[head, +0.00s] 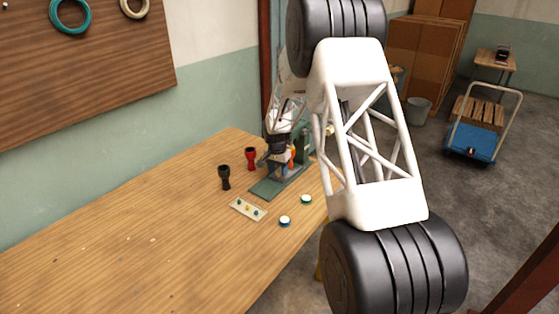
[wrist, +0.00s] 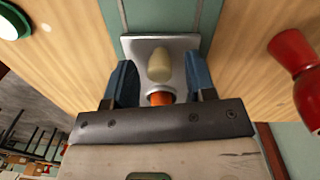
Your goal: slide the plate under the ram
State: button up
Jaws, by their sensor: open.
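The grey metal plate (wrist: 188,43) lies on the green base strip (wrist: 195,9) in the wrist view. A cream rounded knob (wrist: 159,62) stands on it, with an orange piece (wrist: 160,98) behind, partly hidden by my gripper. My gripper (wrist: 158,78) is open, its two blue fingers on either side of the knob with gaps showing. In the head view my gripper (head: 275,160) is over the green press base (head: 268,190). The green press column (head: 301,146) is partly behind my arm. I cannot make out the ram, and the plate is hard to tell there.
A black goblet drum (head: 224,177) and a red one (head: 250,157) stand left of the press. A small panel (head: 248,209) and two round buttons (head: 285,221) (head: 306,199) lie in front. The wooden table (head: 130,245) is clear at left.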

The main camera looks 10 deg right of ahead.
jog(key=s+a, duration=0.7)
notch_tip(320, 180, up, 8)
jog(key=s+d+r+n, duration=0.1)
jog(key=s+d+r, duration=0.1)
jog(key=s+r, duration=0.4)
jog(key=s+d+r+n, duration=0.1)
jog(key=s+d+r, duration=0.2)
jog(key=s+r, duration=0.4)
jog(key=shift+s+r+t, duration=0.2)
jog(key=shift+r+t, duration=0.2)
dwell(0.6)
jog(key=shift+r, duration=0.15)
dwell(0.3)
jog(key=shift+r, duration=2.85)
